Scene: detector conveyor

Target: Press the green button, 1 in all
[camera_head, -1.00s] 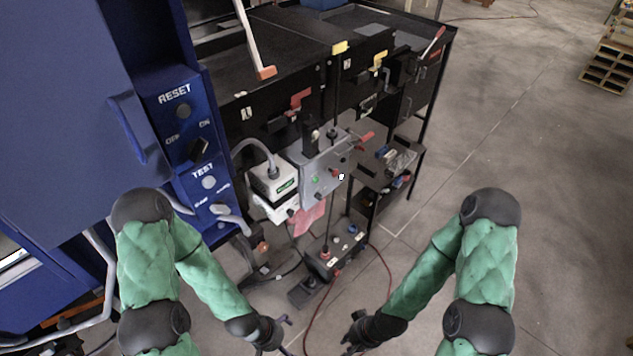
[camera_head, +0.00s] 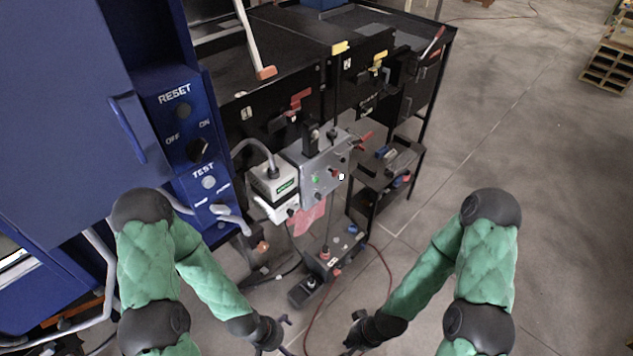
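The green button (camera_head: 315,180) is a small round spot on the sloping face of a grey control box (camera_head: 325,160), in the middle of the view. My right gripper (camera_head: 346,335) is low in the view, below and slightly right of the button, with its fingers apart and empty. My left gripper (camera_head: 284,335) is low and to the left, also with thin fingers apart and nothing between them. Both are well clear of the control box, and nothing covers the button.
A red knob (camera_head: 334,173) and dark knobs share the box face. A white device (camera_head: 275,185) with a grey hose stands left of it. A blue cabinet (camera_head: 70,90) fills the left, and a black bench (camera_head: 300,60) stands behind. Open floor (camera_head: 530,130) lies right.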

